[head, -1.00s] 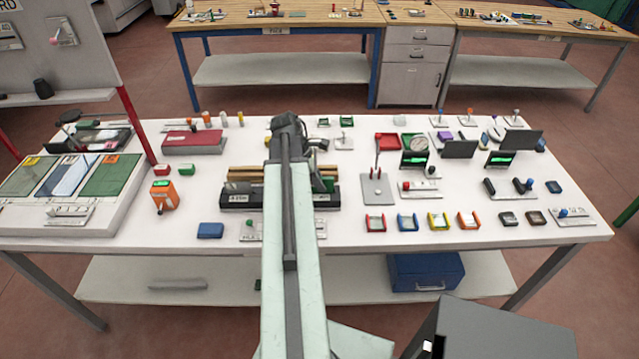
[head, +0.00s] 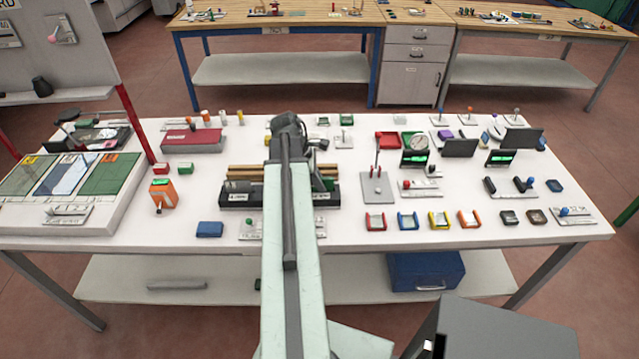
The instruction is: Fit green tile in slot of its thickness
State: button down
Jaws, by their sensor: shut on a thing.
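My arm reaches forward over the middle of the white table, and its dark wrist and gripper (head: 323,172) are at the black slotted block. My gripper is shut on a small green piece (head: 328,183), which I take to be the green tile; the fingertips are small and partly hidden. The black block (head: 236,198) with wooden bars runs left and right behind my arm, which covers its middle. I cannot tell which slot the tile is over or whether it touches one.
A red box (head: 192,142) and an orange device (head: 163,194) stand left. A grey stand with an upright rod (head: 376,188) is close on the right, beside coloured holders (head: 408,221). A blue block (head: 210,230) lies near the front edge.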

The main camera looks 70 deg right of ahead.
jog(key=shift+f, duration=0.1)
jog(key=c, duration=1.4)
grip_release()
jog(key=shift+a, duration=0.1)
jog(key=p+v, duration=0.7)
jog(key=v, duration=0.1)
jog(key=shift+s, duration=0.1)
